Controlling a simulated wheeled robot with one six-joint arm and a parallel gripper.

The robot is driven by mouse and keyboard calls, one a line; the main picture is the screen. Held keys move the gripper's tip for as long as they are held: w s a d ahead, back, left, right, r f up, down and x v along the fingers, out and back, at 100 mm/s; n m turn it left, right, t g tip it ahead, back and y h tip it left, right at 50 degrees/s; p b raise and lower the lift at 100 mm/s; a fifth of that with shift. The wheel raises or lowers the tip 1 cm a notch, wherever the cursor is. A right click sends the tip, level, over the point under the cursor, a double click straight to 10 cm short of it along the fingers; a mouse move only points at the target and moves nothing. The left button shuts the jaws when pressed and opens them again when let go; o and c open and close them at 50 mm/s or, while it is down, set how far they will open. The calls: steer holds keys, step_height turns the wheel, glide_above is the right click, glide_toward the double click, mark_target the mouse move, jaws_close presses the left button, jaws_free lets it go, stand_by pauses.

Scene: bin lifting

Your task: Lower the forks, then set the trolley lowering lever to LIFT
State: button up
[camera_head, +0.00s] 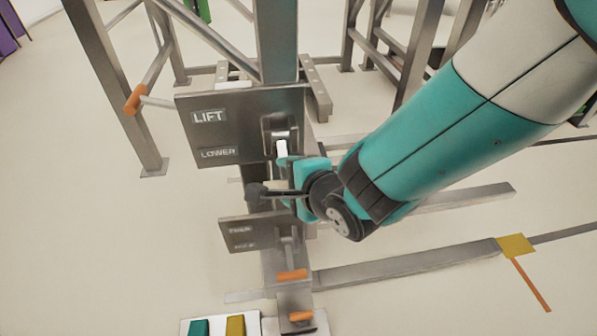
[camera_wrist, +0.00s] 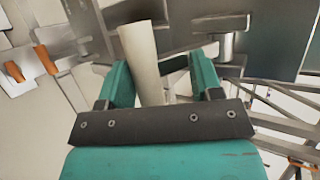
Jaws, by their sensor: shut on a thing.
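A grey metal plate (camera_head: 190,128) on the trolley's upright post carries the labels LIFT above and LOWER below. A lever with a pale handle (camera_head: 282,148) sits at its right side and points down, about level with the LOWER label. My gripper (camera_head: 287,168) is shut on this handle. In the wrist view the pale handle (camera_wrist: 138,50) stands between the two teal fingers of my gripper (camera_wrist: 160,72). Long grey bars (camera_head: 400,268) lie low near the floor at the right; I cannot tell which are the forks. My gripper hides the handle's lower end.
A smaller plate (camera_head: 240,234) below has an orange-tipped lever (camera_head: 291,275) and labels too small to read. An orange handle (camera_head: 135,98) sticks out at the left. A teal button (camera_head: 198,327) and a yellow button (camera_head: 235,325) are at the bottom. Left floor is clear.

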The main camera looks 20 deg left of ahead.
steer(key=shift+w+f, duration=0.2)
steer(key=shift+f, duration=0.1)
steer(key=o, duration=1.1)
steer(key=shift+o, duration=0.5)
steer(key=shift+w+a+f, duration=0.1)
steer(key=shift+f, duration=0.05)
steer(key=p+v, duration=1.6)
steer(key=v, duration=0.1)
steer(key=shift+r, duration=0.35)
